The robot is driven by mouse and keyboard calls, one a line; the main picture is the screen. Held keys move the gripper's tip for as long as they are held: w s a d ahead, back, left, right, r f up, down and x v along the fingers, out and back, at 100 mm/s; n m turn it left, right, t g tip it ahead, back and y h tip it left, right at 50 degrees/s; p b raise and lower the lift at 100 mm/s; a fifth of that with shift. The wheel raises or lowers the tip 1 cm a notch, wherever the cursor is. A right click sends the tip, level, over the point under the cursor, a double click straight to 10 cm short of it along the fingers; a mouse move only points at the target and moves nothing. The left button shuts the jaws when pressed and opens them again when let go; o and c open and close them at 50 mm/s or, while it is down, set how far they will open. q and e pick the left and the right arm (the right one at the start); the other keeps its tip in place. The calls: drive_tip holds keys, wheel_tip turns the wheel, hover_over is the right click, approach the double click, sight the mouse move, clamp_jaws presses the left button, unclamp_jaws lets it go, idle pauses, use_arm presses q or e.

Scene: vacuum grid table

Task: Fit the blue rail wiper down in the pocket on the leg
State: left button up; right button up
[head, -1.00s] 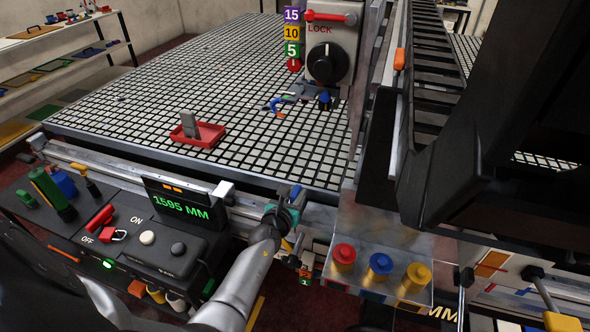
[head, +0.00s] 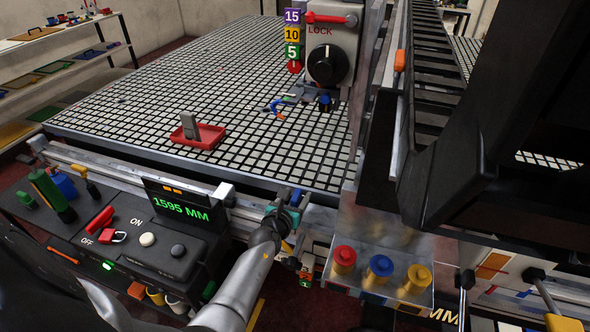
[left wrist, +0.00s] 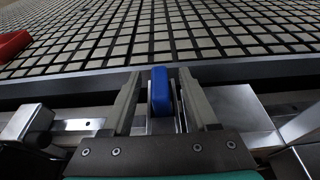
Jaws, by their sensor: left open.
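The blue rail wiper (left wrist: 160,92) shows in the left wrist view as an upright block between the two fingers of my left gripper (left wrist: 158,100). The fingers are open, one on each side of it, and a gap shows on its left. On its right the gap is narrow, and I cannot tell whether that finger touches. In the head view the wiper (head: 295,194) is a small blue patch at my left gripper (head: 290,203), by the table's front edge. The wiper's lower end is hidden, and I cannot make out the leg's pocket. My right gripper is not in view.
A red tray (head: 212,136) with a grey block stands on the grid table. A control box with a green readout (head: 181,207) lies left of my arm. Red, blue and yellow knobs on a clear shelf (head: 362,290) are to the right. Most of the grid is clear.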

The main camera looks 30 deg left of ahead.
use_arm(q)
drive_tip(key=shift+s+d+r+p, duration=0.2)
drive_tip(key=shift+s+p, duration=0.1)
drive_tip(key=shift+s, duration=0.15)
drive_tip(key=p+v, duration=0.4)
drive_tip(key=v, duration=1)
drive_tip(key=shift+s, duration=0.1)
